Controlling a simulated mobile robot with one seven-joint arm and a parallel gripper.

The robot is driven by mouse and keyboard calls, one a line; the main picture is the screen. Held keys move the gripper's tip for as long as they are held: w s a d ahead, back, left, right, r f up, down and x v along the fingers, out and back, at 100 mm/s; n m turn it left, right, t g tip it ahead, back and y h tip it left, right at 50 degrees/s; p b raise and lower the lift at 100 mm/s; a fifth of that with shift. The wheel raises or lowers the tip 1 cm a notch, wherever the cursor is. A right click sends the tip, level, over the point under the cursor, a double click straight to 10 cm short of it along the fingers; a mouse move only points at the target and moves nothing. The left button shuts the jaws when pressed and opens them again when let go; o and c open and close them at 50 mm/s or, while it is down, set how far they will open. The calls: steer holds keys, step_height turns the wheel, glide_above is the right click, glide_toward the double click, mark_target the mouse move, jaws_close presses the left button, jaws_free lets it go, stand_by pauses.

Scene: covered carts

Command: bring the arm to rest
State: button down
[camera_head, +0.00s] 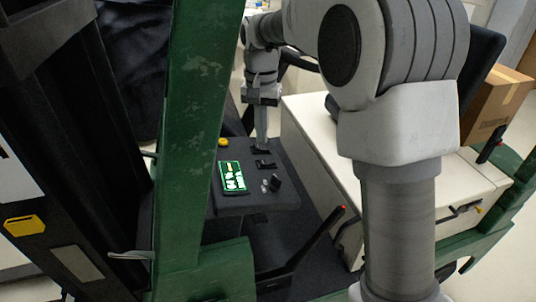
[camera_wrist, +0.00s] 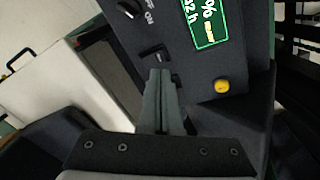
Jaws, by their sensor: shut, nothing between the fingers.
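My gripper (camera_head: 262,146) points down over a dark control panel (camera_head: 250,202), with its two fingers together and nothing between them. The wrist view shows the closed fingertips (camera_wrist: 159,76) right beside a black switch (camera_wrist: 155,54) on the panel. I cannot tell whether they touch it. My arm is extended, and its large grey links fill the right middle of the head view.
The panel has a lit green screen (camera_head: 232,176), a yellow button (camera_head: 223,142) and a black knob (camera_head: 275,183). A white cabinet (camera_head: 312,150) stands right of it. A green post (camera_head: 190,130) rises at left. A cardboard box (camera_head: 495,105) sits at far right.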

steer(key=shift+r, duration=0.5)
steer(key=s+d+r+n+t+b, duration=0.1)
steer(key=s+d+r, duration=0.2)
steer(key=s, duration=0.4)
steer(key=s+d+r+n+t+b, duration=0.1)
steer(key=s+d+r+t, duration=0.2)
steer(key=s, duration=0.4)
steer(key=s+d+f+n, duration=0.1)
steer(key=s+d+f, duration=0.1)
steer(key=s, duration=0.4)
steer(key=s+d+f+t, duration=0.1)
steer(key=s+d+f, duration=0.1)
steer(key=s, duration=0.5)
steer(key=shift+s+d+f+n+t+b, duration=0.2)
steer(key=shift+d+f+n+t+b, duration=0.1)
steer(key=shift+f+n+b, duration=0.1)
